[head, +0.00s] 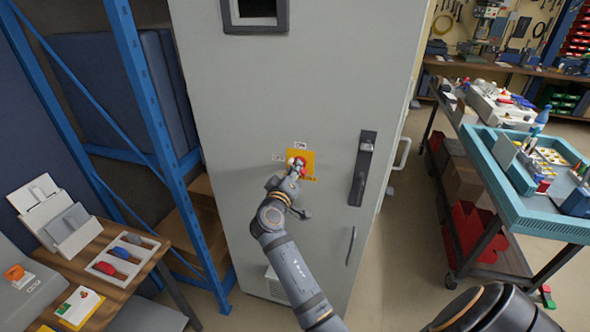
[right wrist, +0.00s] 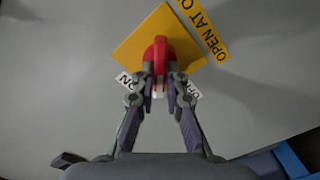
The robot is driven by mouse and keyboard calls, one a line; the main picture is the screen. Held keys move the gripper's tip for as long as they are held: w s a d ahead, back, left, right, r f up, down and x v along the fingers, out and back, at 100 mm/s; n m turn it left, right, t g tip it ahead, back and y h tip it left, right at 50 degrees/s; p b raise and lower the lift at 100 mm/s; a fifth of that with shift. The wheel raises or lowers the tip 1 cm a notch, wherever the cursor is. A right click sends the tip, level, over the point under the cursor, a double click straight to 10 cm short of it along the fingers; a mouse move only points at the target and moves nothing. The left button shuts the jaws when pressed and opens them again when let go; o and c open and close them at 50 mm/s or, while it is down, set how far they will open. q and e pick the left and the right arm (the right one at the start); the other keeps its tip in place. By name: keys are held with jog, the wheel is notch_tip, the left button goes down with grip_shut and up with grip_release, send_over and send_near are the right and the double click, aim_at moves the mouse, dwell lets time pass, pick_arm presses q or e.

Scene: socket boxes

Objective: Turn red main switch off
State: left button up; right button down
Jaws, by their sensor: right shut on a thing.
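The red main switch (head: 300,162) sits on a yellow plate (head: 307,157) on the front of a tall grey cabinet (head: 230,120). My right gripper (head: 295,169) is at the switch, and its fingers hide part of it. In the right wrist view, the red switch handle (right wrist: 158,55) is held between the two fingertips (right wrist: 160,84) of the shut gripper. There the ON label (right wrist: 126,80) shows left of the fingers and the OFF label (right wrist: 195,90), partly covered, right of them. The handle's exact angle is hard to tell. My left gripper is not in view.
A dark door handle (head: 362,168) is right of the switch. A blue rack (head: 150,90) stands left of the cabinet. A wooden table (head: 130,270) with a tray of coloured parts is at the lower left. A cart with a teal tray (head: 540,222) is at the right.

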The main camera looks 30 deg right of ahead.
jog(key=shift+f+n+p, duration=0.15)
jog(key=shift+n+p, duration=1.15)
jog(key=shift+n, duration=2.9)
jog(key=c, duration=1.4)
grip_release()
jog(key=shift+w, duration=0.1)
